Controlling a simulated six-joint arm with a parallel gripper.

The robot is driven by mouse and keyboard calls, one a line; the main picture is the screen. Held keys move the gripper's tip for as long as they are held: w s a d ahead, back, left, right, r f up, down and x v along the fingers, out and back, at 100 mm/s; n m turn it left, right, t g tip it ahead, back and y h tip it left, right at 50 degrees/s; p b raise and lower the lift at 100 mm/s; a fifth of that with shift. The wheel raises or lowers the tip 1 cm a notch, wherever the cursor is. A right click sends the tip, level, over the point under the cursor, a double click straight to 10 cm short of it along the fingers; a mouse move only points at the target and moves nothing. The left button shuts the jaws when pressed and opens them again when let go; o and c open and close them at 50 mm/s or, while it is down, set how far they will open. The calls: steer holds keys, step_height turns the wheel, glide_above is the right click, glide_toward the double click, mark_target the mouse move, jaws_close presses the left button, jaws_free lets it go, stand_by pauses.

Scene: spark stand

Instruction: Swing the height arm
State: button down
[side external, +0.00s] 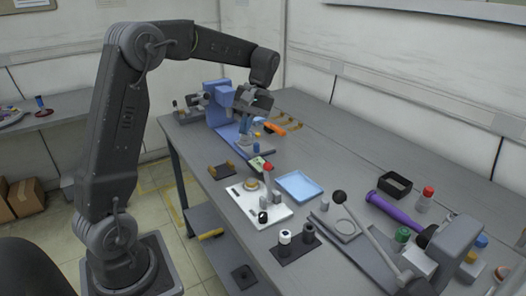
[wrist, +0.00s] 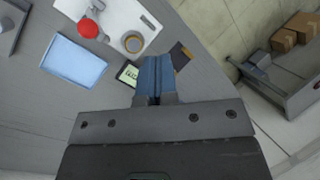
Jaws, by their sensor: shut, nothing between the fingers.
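A white plate (side external: 256,207) carries a grey post with a red knob (side external: 267,167) and a tan ring-like disc (side external: 251,184). In the wrist view the red knob (wrist: 88,29) sits at upper left, the tan ring (wrist: 134,42) right of it. A separate lever with a black ball knob (side external: 339,197) slants up from the grey machine at front right. I cannot tell which of these is the height arm. My gripper (side external: 246,128) is above the back part of the bench, apart from both. Its blue fingers (wrist: 155,77) are shut and empty.
A blue tray (side external: 299,185) lies right of the white plate. A small green-screened device (wrist: 128,74) shows close beside my fingers in the wrist view. A blue machine (side external: 219,104) stands at the back; a purple bar (side external: 395,212) lies at right. Bare bench (side external: 335,140) shows at back right.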

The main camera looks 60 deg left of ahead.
steer(key=w+a+r+n+t+h, duration=0.3)
steer(key=w+r+n+h, duration=0.1)
steer(key=w+h, duration=0.1)
steer(key=shift+d+r+x, duration=0.15)
steer(key=shift+d+x, duration=0.15)
steer(key=shift+x, duration=1.9)
steer(key=shift+d+r+x, duration=0.15)
steer(key=shift+d+x, duration=0.15)
steer(key=shift+x, duration=1.9)
steer(key=shift+d+r+x, duration=0.15)
steer(key=shift+d+x, duration=0.2)
steer(key=shift+x, duration=1.8)
steer(key=shift+d+r+t+y, duration=0.15)
steer(key=shift+d+y, duration=0.1)
steer(key=shift+d, duration=0.5)
steer(key=shift+d+r+t+y, duration=0.15)
steer(key=shift+d+y, duration=0.1)
steer(key=shift+d, duration=0.5)
steer(key=shift+f, duration=0.1)
steer(key=shift+a, duration=0.15)
